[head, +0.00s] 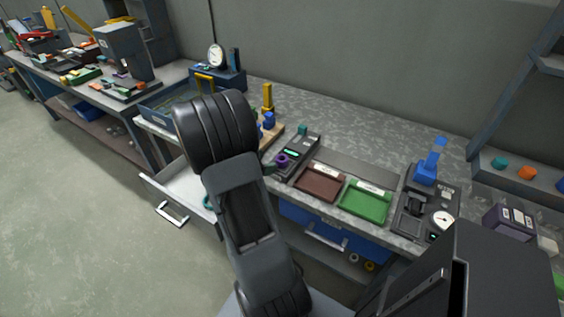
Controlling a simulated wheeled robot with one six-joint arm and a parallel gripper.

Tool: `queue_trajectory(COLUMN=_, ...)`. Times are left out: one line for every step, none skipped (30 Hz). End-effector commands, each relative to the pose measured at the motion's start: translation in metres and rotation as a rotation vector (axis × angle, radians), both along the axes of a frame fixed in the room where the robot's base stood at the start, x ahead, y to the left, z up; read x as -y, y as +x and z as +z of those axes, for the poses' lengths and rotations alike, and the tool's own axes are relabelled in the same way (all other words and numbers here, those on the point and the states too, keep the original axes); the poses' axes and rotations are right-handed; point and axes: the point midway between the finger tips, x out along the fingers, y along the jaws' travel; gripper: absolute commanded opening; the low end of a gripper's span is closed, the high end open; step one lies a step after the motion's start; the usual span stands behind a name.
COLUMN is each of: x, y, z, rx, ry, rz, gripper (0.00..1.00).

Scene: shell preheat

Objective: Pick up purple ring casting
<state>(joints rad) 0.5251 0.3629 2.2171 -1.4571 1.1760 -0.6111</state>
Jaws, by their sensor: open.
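The purple ring casting (282,160) is a small dark purple ring. It sits at the front left end of a black device with a lit green display (292,154), on the grey workbench. My arm rises through the middle of the head view, and its thick black joint stands just left of the ring. My gripper cannot be made out; the arm hides what lies behind it. A small dark piece shows at the arm's edge beside the ring, and I cannot tell what it is.
Right of the device lie a brown tray (319,184) and a green tray (364,203), then a dark fixture with a blue clamp (425,174). An open white drawer (172,188) juts out at left.

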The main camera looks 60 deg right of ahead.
Motion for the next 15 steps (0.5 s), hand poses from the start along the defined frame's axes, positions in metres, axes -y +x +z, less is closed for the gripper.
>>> queue_trajectory(x=0.003, y=-0.002, z=-0.002, rx=-0.001, ry=0.0, rz=-0.002, gripper=0.73)
queue_trajectory(x=0.005, y=-0.002, z=-0.002, rx=0.0, ry=0.001, rz=-0.002, gripper=0.73)
queue_trajectory(x=0.006, y=-0.003, z=-0.003, rx=0.0, ry=0.001, rz=-0.001, gripper=0.73)
queue_trajectory(x=0.006, y=-0.003, z=-0.003, rx=0.0, ry=0.001, rz=0.0, gripper=0.73)
queue_trajectory(x=0.008, y=-0.003, z=-0.004, rx=0.0, ry=0.001, rz=0.0, gripper=0.73)
queue_trajectory(x=0.01, y=-0.004, z=-0.005, rx=0.0, ry=0.001, rz=-0.001, gripper=0.73)
queue_trajectory(x=0.012, y=-0.005, z=-0.006, rx=0.001, ry=0.002, rz=-0.002, gripper=0.73)
queue_trajectory(x=0.015, y=-0.007, z=-0.007, rx=0.001, ry=0.002, rz=-0.004, gripper=0.73)
queue_trajectory(x=0.02, y=-0.009, z=-0.009, rx=0.001, ry=0.001, rz=-0.004, gripper=0.73)
queue_trajectory(x=0.024, y=-0.01, z=-0.011, rx=0.001, ry=0.001, rz=-0.004, gripper=0.73)
queue_trajectory(x=0.028, y=-0.012, z=-0.013, rx=0.0, ry=0.002, rz=-0.005, gripper=0.73)
queue_trajectory(x=0.032, y=-0.013, z=-0.015, rx=0.0, ry=0.002, rz=-0.003, gripper=0.73)
queue_trajectory(x=0.035, y=-0.015, z=-0.017, rx=0.0, ry=0.002, rz=-0.004, gripper=0.73)
queue_trajectory(x=0.039, y=-0.016, z=-0.018, rx=0.0, ry=0.002, rz=-0.004, gripper=0.73)
queue_trajectory(x=0.042, y=-0.017, z=-0.02, rx=0.0, ry=0.001, rz=-0.003, gripper=0.73)
